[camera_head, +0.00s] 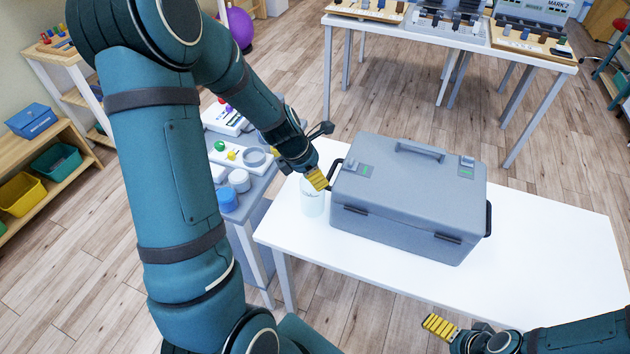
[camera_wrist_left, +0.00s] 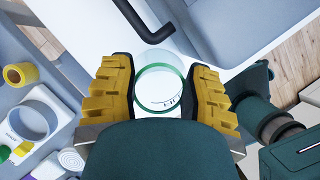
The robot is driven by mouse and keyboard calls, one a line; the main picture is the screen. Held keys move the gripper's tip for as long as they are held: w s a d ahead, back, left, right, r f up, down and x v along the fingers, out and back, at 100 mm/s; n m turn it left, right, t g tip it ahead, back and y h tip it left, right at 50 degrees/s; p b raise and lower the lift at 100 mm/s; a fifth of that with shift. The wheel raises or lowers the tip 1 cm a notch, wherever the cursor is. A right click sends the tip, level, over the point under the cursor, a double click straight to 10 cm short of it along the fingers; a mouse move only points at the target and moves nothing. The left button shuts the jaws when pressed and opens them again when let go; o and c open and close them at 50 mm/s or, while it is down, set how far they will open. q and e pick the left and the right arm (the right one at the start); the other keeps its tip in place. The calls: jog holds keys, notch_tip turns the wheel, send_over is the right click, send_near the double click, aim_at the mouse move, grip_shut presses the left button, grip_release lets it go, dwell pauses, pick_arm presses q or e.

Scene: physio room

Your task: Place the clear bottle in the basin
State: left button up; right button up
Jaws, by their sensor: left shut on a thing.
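The clear bottle (camera_head: 312,203) stands upright on the white table (camera_head: 545,235), just left of the grey case. My left gripper (camera_head: 317,179) is at its top. In the left wrist view, the bottle (camera_wrist_left: 160,88) shows as a see-through cylinder with a green rim. The yellow fingers of my left gripper (camera_wrist_left: 160,100) lie on both sides of it, shut on it. My right gripper (camera_head: 440,326) is low at the front edge of the table, apart from everything; its finger gap is not clear. I cannot pick out a basin in either view.
A large grey case (camera_head: 408,190) with black side handles fills the table's middle, close to my left gripper. A grey side table (camera_head: 255,190) with small parts stands at the left. The right part of the white table is clear. Another table (camera_head: 450,40) stands behind.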

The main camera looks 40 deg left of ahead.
pick_arm(q)
jog(key=shift+f, duration=0.85)
jog(key=o, duration=0.9)
jog(key=shift+f, duration=0.1)
